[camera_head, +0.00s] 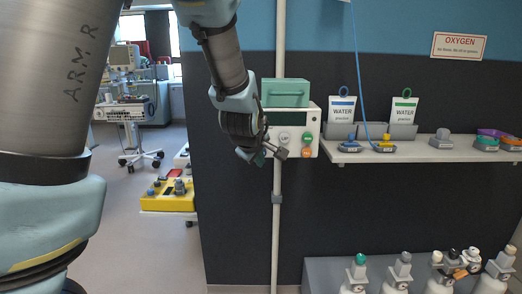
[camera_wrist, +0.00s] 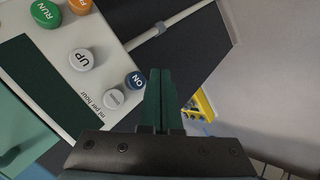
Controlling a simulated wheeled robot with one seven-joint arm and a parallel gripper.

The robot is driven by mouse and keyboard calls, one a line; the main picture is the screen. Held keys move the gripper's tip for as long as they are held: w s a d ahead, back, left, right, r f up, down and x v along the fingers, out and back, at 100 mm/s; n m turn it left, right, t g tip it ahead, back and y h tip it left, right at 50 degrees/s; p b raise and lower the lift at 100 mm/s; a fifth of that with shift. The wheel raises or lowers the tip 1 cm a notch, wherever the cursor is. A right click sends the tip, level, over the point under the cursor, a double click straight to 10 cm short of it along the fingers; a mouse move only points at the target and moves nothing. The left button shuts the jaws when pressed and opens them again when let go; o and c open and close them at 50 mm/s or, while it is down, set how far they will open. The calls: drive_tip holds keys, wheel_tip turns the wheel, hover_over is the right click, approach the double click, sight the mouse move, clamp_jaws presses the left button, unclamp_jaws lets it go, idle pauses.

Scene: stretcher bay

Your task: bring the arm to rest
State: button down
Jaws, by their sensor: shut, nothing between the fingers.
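My gripper (camera_head: 265,157) hangs at the end of my arm, in front of the lower left part of a white wall device (camera_head: 313,118). In the wrist view my gripper (camera_wrist: 161,100) has its two dark green fingers together with nothing between them. The fingertips are beside the device's blue ON button (camera_wrist: 134,80) in that picture. I cannot tell whether they touch the device. A white UP button (camera_wrist: 82,59), a green RUN button (camera_wrist: 45,13) and an orange button (camera_head: 306,153) also show.
A vertical white pipe (camera_head: 277,220) runs down the wall by my gripper. A shelf (camera_head: 420,154) with two WATER cards is at the right, with gas cylinders (camera_head: 398,272) below. A yellow box (camera_head: 166,196) is at the left. Open floor (camera_head: 150,250) lies at the lower left.

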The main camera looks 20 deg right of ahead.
drive_tip(key=shift+s+a, duration=0.25)
drive_tip(key=shift+s, duration=0.25)
drive_tip(key=shift+a, duration=0.1)
drive_tip(key=a+f+m+g+y, duration=0.2)
drive_tip(key=a+f+y, duration=0.15)
drive_tip(key=a, duration=1.55)
drive_tip(key=s+a+f+m+g+y, duration=0.1)
drive_tip(key=s+a, duration=0.3)
drive_tip(key=a, duration=0.4)
drive_tip(key=s+a+m+g, duration=0.2)
drive_tip(key=s+a+m, duration=0.1)
drive_tip(key=a, duration=0.4)
drive_tip(key=shift+s+a+f+g+y, duration=0.3)
drive_tip(key=shift+s+a+f+y, duration=0.1)
drive_tip(key=shift+s, duration=0.3)
